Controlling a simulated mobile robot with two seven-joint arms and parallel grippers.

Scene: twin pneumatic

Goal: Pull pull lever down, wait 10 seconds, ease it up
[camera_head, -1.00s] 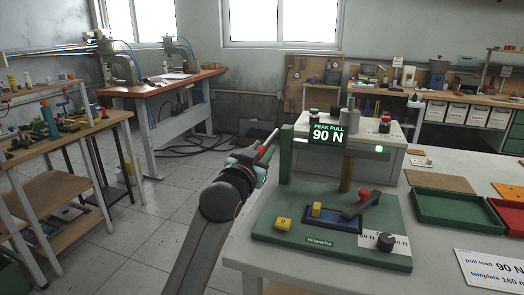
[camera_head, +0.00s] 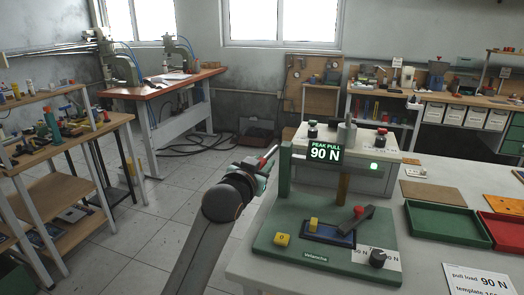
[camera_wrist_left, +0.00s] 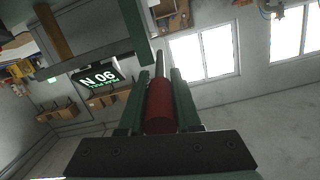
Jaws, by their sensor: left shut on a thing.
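The lever's red handle (camera_wrist_left: 160,103) lies between the two green fingers of my left gripper (camera_wrist_left: 158,95) in the left wrist view, and the gripper is shut on it. In the head view, the handle (camera_head: 267,157) slopes down to the left from the left end of the green frame, with my left gripper (camera_head: 259,167) around its lower part. The display (camera_head: 325,152) on the frame's crossbar reads "PEAK PULL 90 N". A small green light (camera_head: 374,167) is lit to its right. My right gripper is out of view.
The fixture's green base (camera_head: 270,252) stands on a pale table and bears a yellow block (camera_head: 282,239), a dark knob (camera_head: 378,258) and a red-tipped arm (camera_head: 357,212). A green tray (camera_head: 448,239) and a red tray (camera_head: 508,230) lie to the right. Open floor lies left.

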